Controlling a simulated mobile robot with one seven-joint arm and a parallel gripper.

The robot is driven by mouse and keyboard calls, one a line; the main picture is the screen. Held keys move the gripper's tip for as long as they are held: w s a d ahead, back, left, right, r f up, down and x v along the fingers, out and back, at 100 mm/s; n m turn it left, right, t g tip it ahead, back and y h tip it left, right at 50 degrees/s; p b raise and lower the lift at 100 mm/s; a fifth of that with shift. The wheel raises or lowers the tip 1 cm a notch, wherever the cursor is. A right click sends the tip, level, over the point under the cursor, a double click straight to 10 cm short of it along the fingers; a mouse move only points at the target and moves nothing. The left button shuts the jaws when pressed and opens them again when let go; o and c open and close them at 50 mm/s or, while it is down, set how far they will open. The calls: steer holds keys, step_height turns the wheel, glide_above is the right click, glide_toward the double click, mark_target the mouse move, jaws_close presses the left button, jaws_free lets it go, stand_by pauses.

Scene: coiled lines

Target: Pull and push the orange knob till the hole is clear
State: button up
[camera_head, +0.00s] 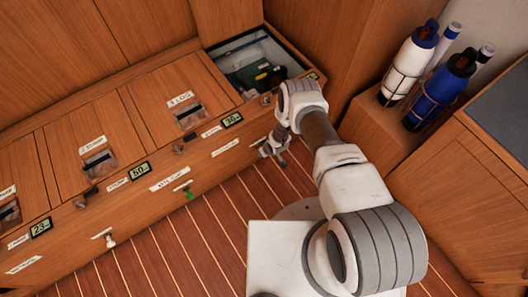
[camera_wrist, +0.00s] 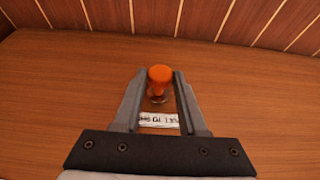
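The orange knob (camera_wrist: 159,74) shows in the wrist view, standing out from a wooden panel on a small round clear or metallic base. A white printed label (camera_wrist: 159,120) is just below it. My gripper (camera_wrist: 158,77) is open, with one finger on each side of the knob. A gap shows beside the knob, and I cannot tell whether either finger touches it. In the head view my gripper (camera_head: 274,149) is at the right end of the bench front, and the orange knob is hidden or too small to make out. No hole is seen at the knob.
The wooden bench (camera_head: 140,110) has latched lids and an open compartment (camera_head: 240,48) with dark items inside. A green knob (camera_head: 189,192) and a white knob (camera_head: 109,240) are on its front. White (camera_head: 408,68) and blue (camera_head: 440,92) bottles stand right. The striped floor (camera_head: 200,240) is clear.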

jaws_close()
stand_by(0.9)
steer(key=shift+s+d, duration=0.1)
